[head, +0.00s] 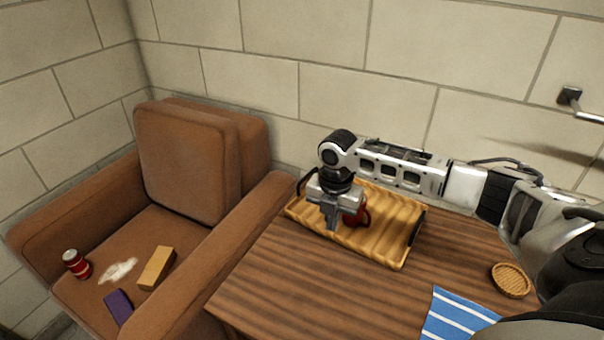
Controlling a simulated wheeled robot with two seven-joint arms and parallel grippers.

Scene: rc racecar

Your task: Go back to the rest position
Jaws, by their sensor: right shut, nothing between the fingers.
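My right arm reaches in from the right across the wooden table (290,290). My right gripper (329,222) points down over the left part of a yellow ribbed tray (395,236). Its fingers are shut with nothing between them. A red object (362,213), perhaps a mug, sits on the tray just right of the gripper and is partly hidden by it. I cannot tell whether the gripper touches it. My left gripper is not in view.
A brown armchair (185,160) stands left of the table. On its seat are a red can (76,264), a white spill (118,270), a tan block (156,268) and a purple item (118,306). A woven coaster (511,280) and blue striped cloth (455,316) lie at the table's right.

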